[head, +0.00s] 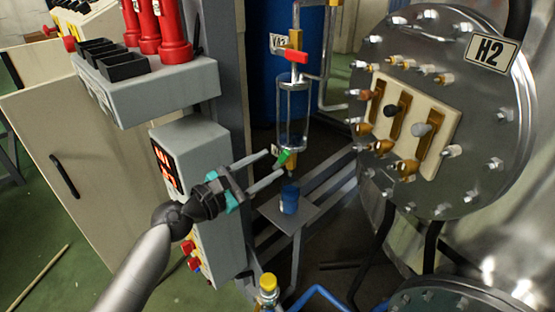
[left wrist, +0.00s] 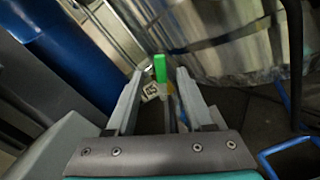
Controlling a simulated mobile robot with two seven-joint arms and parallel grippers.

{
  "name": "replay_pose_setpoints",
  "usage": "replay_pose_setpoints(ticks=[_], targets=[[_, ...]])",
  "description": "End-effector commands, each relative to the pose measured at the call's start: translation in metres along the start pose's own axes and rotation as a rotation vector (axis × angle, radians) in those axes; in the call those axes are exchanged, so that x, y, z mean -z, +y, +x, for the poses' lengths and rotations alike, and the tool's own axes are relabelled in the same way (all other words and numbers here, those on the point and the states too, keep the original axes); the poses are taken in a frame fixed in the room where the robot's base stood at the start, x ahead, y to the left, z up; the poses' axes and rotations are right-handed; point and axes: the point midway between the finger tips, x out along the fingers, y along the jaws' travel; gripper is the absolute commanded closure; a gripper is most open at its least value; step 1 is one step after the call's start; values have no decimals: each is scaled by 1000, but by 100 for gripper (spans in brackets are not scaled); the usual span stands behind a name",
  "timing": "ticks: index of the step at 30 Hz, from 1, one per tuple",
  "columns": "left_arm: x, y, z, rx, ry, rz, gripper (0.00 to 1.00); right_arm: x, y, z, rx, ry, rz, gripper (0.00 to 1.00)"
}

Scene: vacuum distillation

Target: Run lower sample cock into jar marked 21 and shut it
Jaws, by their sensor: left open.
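The lower sample cock has a green handle (head: 284,157) and sits under a clear glass sample vessel (head: 292,112). My left gripper (head: 277,162) is open, its two fingertips on either side of the green handle. In the left wrist view the green handle (left wrist: 160,68) stands between the fingertips, with a small marked tag (left wrist: 151,91) just below it. I cannot tell whether a finger touches the handle. A small blue jar (head: 289,199) stands on a little metal shelf (head: 273,209) below the cock; no number is readable on it. My right gripper is out of view.
An upper cock with a red handle (head: 296,56) is above the vessel. The large round flange marked H2 (head: 490,50) with terminals is at right. A grey control box (head: 205,150) is close to my left arm. A blue drum (head: 273,70) stands behind.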

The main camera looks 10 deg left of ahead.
Motion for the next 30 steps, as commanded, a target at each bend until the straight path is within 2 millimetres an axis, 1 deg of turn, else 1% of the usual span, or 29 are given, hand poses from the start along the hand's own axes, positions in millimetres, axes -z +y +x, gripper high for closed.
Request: replay_pose_setpoints(ticks=[1,3,9,13,20,23,30], targets=[[0,0,9,-1,-3,0,48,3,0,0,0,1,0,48],[-1,0,18,0,-3,1,48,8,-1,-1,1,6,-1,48],[0,0,35,0,-1,0,48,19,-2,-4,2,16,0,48],[0,-1,39,1,0,0,48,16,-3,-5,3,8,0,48],[0,-1,39,1,0,0,48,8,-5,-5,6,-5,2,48],[0,-1,39,1,0,0,56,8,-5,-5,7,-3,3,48],[0,0,39,1,0,0,84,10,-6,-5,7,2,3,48]])
